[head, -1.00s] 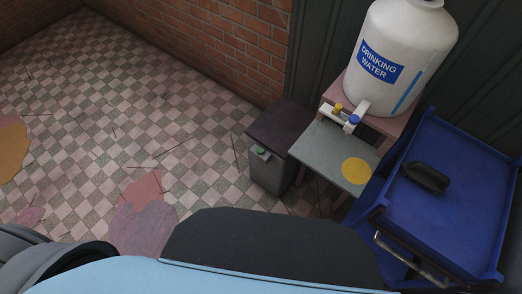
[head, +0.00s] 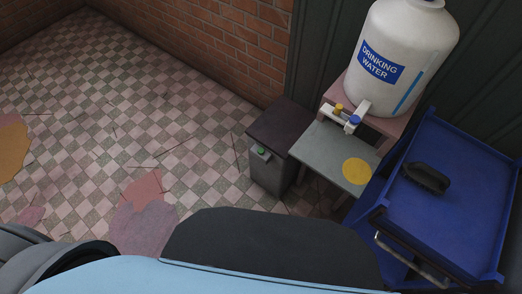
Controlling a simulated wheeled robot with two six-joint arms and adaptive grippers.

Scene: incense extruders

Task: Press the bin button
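A dark grey bin (head: 270,175) with a flat brown-black lid (head: 283,126) stands on the floor right of centre, beside a small table. The lid looks shut. A green button (head: 261,151) sits on a small grey plate on the bin's front, near the top. Nothing touches the button. Neither of my grippers shows in the head view; only parts of my own body fill the lower left and bottom.
A grey table (head: 330,147) with a yellow disc (head: 357,171) stands right of the bin. Behind it a white drinking water tank (head: 398,55) has two taps. A blue cart (head: 450,205) carries a black handled object (head: 428,178). The checkered floor (head: 150,120) left of the bin is open.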

